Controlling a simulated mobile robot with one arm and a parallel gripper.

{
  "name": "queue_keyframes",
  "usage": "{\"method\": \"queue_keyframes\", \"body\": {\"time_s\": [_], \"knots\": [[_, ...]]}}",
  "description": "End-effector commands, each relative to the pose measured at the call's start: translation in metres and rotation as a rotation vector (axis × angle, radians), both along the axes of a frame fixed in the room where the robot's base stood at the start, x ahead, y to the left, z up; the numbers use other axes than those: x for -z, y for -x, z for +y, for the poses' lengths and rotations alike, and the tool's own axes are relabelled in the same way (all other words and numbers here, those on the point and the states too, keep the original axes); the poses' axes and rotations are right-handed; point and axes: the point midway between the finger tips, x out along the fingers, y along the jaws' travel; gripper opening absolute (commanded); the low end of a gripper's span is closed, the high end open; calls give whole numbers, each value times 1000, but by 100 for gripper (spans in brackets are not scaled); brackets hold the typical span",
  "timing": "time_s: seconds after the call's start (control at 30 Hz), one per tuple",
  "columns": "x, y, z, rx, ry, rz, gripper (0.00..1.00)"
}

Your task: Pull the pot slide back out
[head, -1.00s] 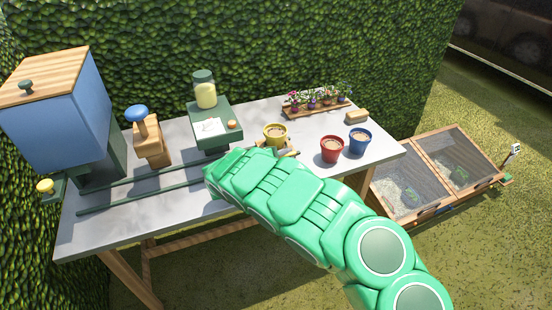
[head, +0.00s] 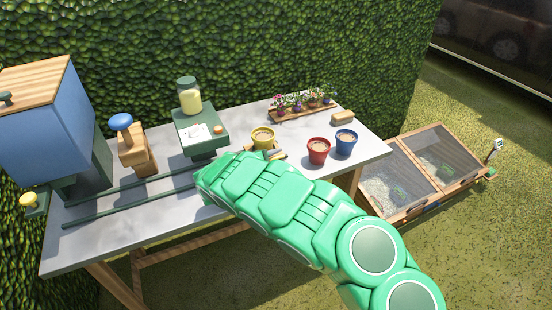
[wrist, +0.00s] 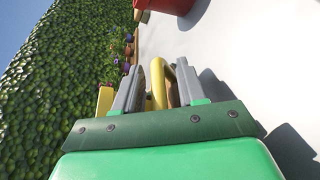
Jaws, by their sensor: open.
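The yellow pot (head: 263,139), filled with soil, stands on a small wooden slide (head: 277,154) on the grey bench, just behind my arm. My arm hides part of the slide and my gripper in the head view. In the wrist view my gripper (wrist: 158,78) is open, with its two grey fingers on either side of a yellow loop (wrist: 159,88), which looks like a handle. I cannot tell whether the fingers touch it. A yellow piece (wrist: 105,101) also shows left of the fingers; I cannot tell what it is.
Two dark green rails (head: 130,205) run along the bench from the blue hopper (head: 45,125). A green stand (head: 200,125) with a jar is behind them. Red (head: 318,151) and blue (head: 345,142) pots stand right of the slide. A flower tray (head: 300,107) lies at the back.

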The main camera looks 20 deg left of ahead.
Motion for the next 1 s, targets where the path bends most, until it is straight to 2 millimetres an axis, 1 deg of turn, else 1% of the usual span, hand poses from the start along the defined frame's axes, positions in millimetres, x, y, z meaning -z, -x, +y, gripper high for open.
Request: {"method": "queue_keyframes", "body": {"time_s": [0.17, 0.4, 0.6, 0.77, 1.0], "knots": [[-4, 11, 7, -2, 0, -1, 40], [-12, 43, 23, -2, 0, -4, 40], [-16, 62, 32, -2, 0, -2, 40], [-17, 68, 35, -1, 0, 0, 40], [-17, 68, 35, -1, 0, 0, 40]]}}
